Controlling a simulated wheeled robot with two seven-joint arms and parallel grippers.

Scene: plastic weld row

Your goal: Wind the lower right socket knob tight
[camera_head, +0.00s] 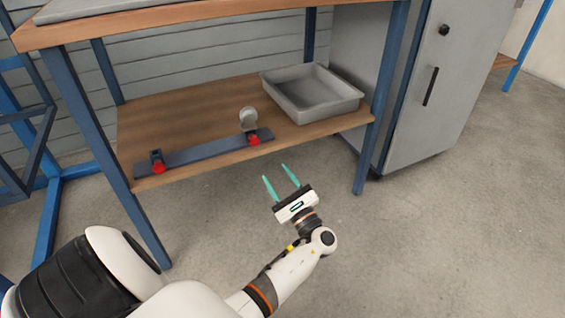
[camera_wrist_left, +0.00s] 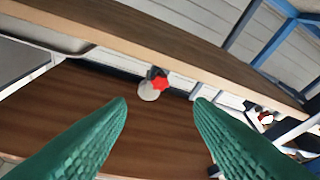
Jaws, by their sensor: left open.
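A dark bar (camera_head: 205,153) lies along the front of the lower wooden shelf, with a socket and red knob near each end. The right red knob (camera_head: 254,140) sits in front of a pale grey round piece (camera_head: 248,117). The left red knob (camera_head: 158,168) is at the other end. My left gripper (camera_head: 275,172) is open and empty, in front of the shelf and apart from the right knob. In the left wrist view the right red knob (camera_wrist_left: 160,84) shows beyond the gap between the green fingers (camera_wrist_left: 161,103), beside the round piece (camera_wrist_left: 148,91).
A grey tray (camera_head: 345,105) stands on the shelf to the right of the bar. The wooden bench top (camera_head: 190,24) overhangs the shelf. A blue front leg (camera_head: 366,155) and grey cabinet (camera_head: 420,120) stand at right. The floor before the shelf is clear.

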